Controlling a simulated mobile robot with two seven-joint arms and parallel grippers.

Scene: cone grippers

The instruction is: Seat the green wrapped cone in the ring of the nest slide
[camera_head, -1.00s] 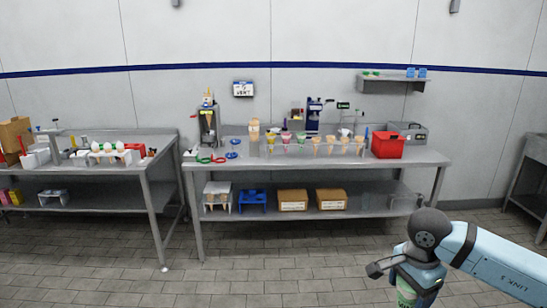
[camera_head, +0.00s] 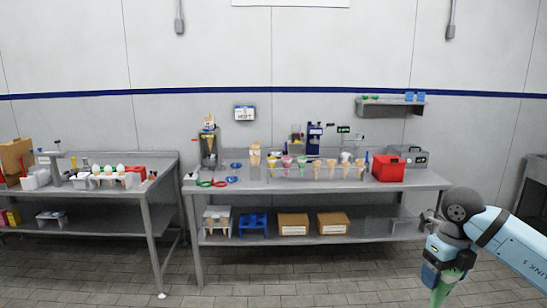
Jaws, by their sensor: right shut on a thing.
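My right gripper (camera_head: 436,283) is at the lower right, in front of the tables and well short of them. It is shut on the green wrapped cone (camera_head: 452,285), which shows only partly below the jaws, near the bottom of the view. My left gripper is not in view. I cannot pick out the nest slide or its ring for certain among the small items on the middle table (camera_head: 400,182).
The middle table carries a rack of several cones (camera_head: 330,170), a red box (camera_head: 388,168), a grey box (camera_head: 412,157) and green and red rings (camera_head: 212,183). A second table (camera_head: 100,178) stands left. Open tiled floor (camera_head: 310,291) lies in front.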

